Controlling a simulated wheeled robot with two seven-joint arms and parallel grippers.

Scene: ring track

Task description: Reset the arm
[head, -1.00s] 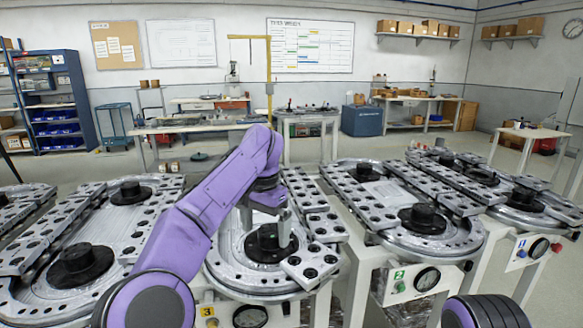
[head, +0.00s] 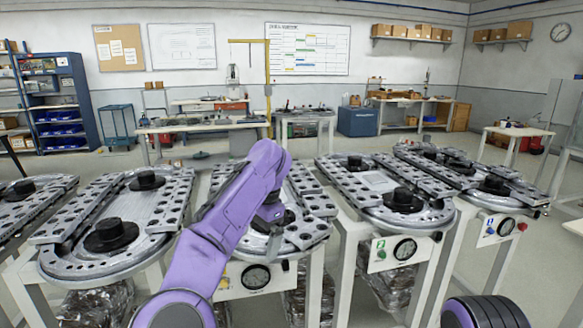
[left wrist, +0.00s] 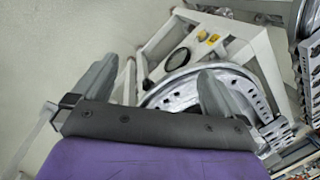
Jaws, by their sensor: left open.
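My purple left arm reaches over the middle ring track (head: 313,203) in the head view. My left gripper (left wrist: 160,88) shows in the left wrist view with its two grey fingers wide apart and nothing between them. In the head view its fingers are mostly hidden by the wrist, close to the black hub of that track. The rounded metal end of a ring track (left wrist: 185,88) and its white stand show beyond the fingers in the wrist view. My right gripper is not in view.
More ring tracks on white stands flank the arm, one at left (head: 60,258) and one at right (head: 420,217). A pressure gauge (head: 255,277) sits on the middle stand's front. Workbenches and a blue shelf (head: 60,105) stand at the back, with open floor between.

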